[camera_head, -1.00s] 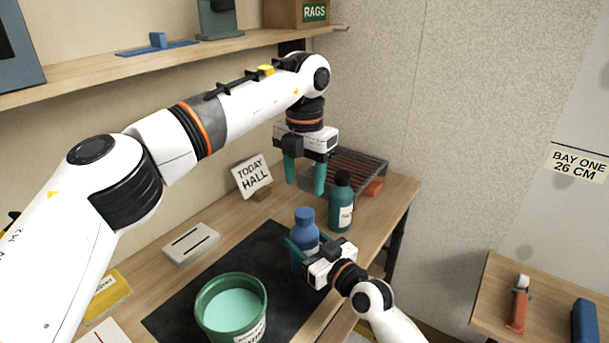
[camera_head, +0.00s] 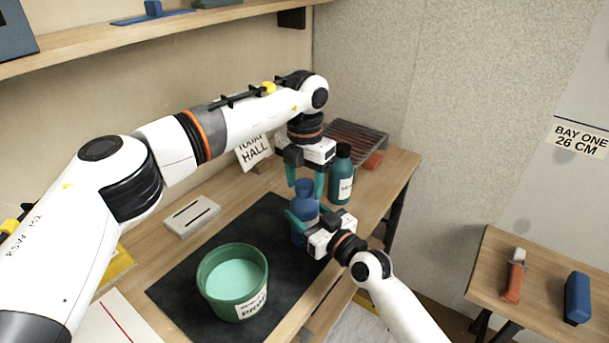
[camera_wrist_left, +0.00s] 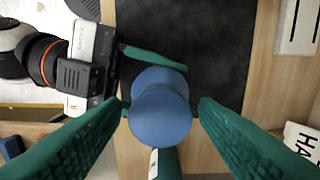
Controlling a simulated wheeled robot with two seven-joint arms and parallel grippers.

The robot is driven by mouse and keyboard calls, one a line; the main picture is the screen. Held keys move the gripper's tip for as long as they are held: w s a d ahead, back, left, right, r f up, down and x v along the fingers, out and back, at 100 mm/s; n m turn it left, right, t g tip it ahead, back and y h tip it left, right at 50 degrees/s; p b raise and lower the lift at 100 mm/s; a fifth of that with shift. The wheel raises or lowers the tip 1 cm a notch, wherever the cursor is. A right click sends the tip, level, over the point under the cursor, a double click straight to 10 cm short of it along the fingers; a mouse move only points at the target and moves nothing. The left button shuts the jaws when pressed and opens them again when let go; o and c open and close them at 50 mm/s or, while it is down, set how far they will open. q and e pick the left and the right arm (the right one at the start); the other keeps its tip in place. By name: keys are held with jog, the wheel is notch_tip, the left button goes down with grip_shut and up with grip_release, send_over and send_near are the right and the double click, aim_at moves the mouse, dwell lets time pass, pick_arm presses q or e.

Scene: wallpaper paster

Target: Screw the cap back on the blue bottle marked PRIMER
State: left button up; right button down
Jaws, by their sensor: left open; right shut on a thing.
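The blue bottle (camera_head: 299,232) stands upright at the right end of the dark mat. Its blue cap (camera_head: 304,187) sits at its top and also shows in the left wrist view (camera_wrist_left: 160,117). Whether the cap is threaded tight cannot be seen. My right gripper (camera_head: 305,220) is shut on the bottle's body from the right side. My left gripper (camera_head: 305,184) points down just above, its green fingers open on either side of the cap. In the left wrist view the fingers (camera_wrist_left: 163,112) flank the cap with small gaps. The PRIMER label is not visible on the bottle.
A dark teal bottle (camera_head: 341,178) with a black cap stands close behind to the right. A green bucket (camera_head: 232,283) stands on the dark mat (camera_head: 178,277). A wire rack (camera_head: 357,141) and a sign (camera_head: 254,153) are behind.

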pick_arm(q)
jog(key=c, duration=1)
jog(key=o, duration=1.1)
jog(key=shift+o, duration=0.2)
jog(key=shift+r, duration=0.1)
notch_tip(320, 180, up, 12)
